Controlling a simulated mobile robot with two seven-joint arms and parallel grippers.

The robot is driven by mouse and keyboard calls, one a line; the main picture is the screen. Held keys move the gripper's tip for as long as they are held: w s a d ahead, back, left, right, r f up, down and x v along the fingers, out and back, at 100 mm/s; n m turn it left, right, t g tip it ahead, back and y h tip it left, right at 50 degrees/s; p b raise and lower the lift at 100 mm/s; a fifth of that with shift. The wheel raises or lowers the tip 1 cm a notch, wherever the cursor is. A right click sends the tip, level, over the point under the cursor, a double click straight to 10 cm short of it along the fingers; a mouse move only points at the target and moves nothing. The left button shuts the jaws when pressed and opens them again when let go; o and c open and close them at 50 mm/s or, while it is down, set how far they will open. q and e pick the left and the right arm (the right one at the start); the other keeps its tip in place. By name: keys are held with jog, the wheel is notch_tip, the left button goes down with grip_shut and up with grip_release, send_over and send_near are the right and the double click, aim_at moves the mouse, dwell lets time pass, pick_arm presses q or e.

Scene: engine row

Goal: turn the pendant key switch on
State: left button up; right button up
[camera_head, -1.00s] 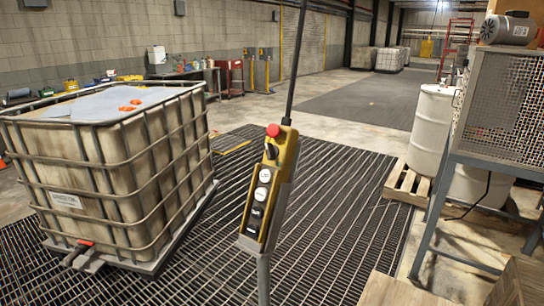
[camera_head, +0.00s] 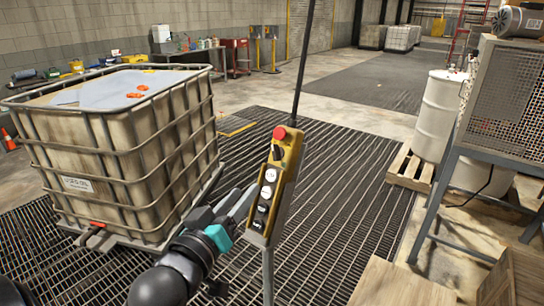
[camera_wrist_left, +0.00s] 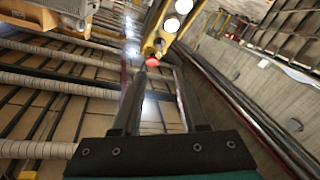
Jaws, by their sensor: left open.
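The yellow pendant (camera_head: 272,195) hangs upright on a dark cable in the middle of the head view. It has a red button (camera_head: 280,133) on top, a small black key switch (camera_head: 277,152) below that, and white and black push buttons further down. My left gripper (camera_head: 243,203) is open and empty, just left of the pendant's lower half and below the key switch. In the left wrist view the pendant (camera_wrist_left: 161,42) lies beyond the fingertips (camera_wrist_left: 158,78), its red button near them. Whether a finger touches it I cannot tell. My right gripper is not in view.
A caged tank (camera_head: 125,165) stands close at left, beside my left arm. A metal stand (camera_head: 445,190) with a mesh box, a white drum (camera_head: 437,115) and a pallet (camera_head: 408,170) are at right. Wooden crates (camera_head: 400,285) are at lower right. The grating behind the pendant is clear.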

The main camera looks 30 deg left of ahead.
pick_arm(q)
send_near(274, 156)
jog(key=w, duration=0.4)
jog(key=w+a, duration=0.1)
jog(key=w, duration=0.2)
jog(key=shift+w+a, duration=0.2)
jog(key=shift+w, duration=0.7)
grip_shut()
